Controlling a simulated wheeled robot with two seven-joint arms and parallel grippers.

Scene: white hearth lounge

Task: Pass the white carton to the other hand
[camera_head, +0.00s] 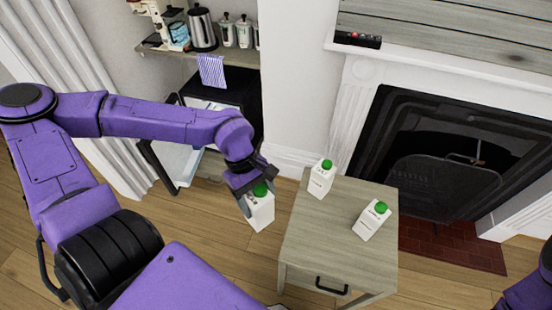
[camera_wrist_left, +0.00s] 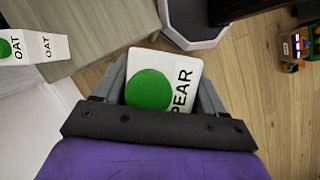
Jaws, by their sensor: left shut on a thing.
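My left gripper (camera_head: 251,186) is shut on a white carton (camera_head: 261,212) with a green cap, held in the air left of the small table. In the left wrist view the same carton (camera_wrist_left: 181,73) sits between the fingers, and its label reads PEAR. Two more white cartons with green caps stand upright on the table: one at the back left (camera_head: 320,182) and one further right (camera_head: 370,223). A carton marked OAT (camera_wrist_left: 38,47) shows in the left wrist view. My right gripper is not in view; only a purple part of mine shows at the lower right.
The small grey wooden table (camera_head: 310,246) has a drawer and free room at its front left. A black fireplace (camera_head: 450,150) with a white surround stands behind it. A shelf with a kettle (camera_head: 202,28) and jars is at the back.

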